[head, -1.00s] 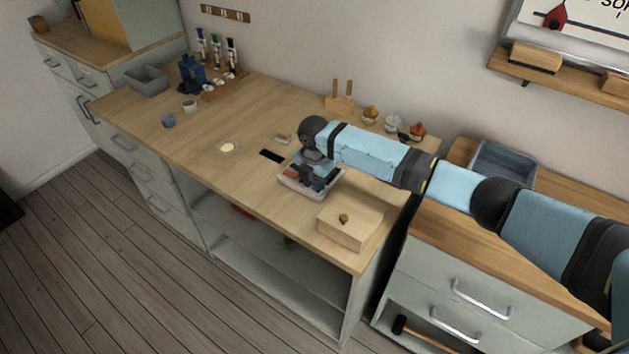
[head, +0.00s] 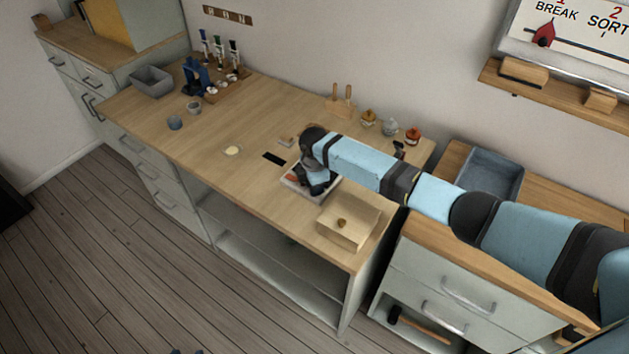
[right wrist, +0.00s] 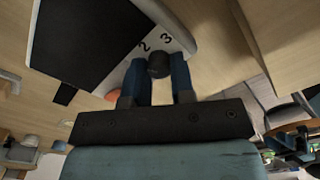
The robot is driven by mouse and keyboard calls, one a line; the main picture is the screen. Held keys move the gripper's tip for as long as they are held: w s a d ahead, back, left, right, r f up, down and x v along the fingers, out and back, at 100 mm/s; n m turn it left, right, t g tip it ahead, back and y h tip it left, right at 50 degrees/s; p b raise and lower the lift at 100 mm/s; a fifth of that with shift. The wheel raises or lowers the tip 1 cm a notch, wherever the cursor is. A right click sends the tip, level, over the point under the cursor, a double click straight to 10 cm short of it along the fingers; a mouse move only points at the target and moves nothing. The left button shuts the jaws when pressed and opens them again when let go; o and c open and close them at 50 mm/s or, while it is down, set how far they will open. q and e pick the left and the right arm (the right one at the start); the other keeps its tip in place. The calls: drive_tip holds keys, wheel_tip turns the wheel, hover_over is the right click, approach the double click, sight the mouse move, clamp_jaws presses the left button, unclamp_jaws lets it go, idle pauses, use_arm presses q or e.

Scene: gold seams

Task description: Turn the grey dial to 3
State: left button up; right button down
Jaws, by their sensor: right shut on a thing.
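The grey dial (right wrist: 158,66) shows in the right wrist view as a dark round knob on the pale front panel of a device with a dark top plate (right wrist: 90,40). The printed numbers 2 and 3 (right wrist: 166,38) show just beyond it. My right gripper (right wrist: 159,75) is shut on the dial, with a blue finger on each side. I cannot make out a pointer mark on the dial. In the head view the device (head: 297,188) sits on the wooden worktop, mostly hidden under my right gripper (head: 320,190).
A wooden box with a small knob (head: 347,222) stands close in front of the device. Several small pots (head: 390,127) and a wooden holder (head: 340,104) stand at the back. A grey tray (head: 490,170) lies to the right.

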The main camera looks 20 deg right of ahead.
drive_tip(key=shift+m, duration=0.3)
drive_tip(key=c, duration=1)
unclamp_jaws()
wheel_tip(320, 180, up, 14)
drive_tip(key=shift+f, duration=0.1)
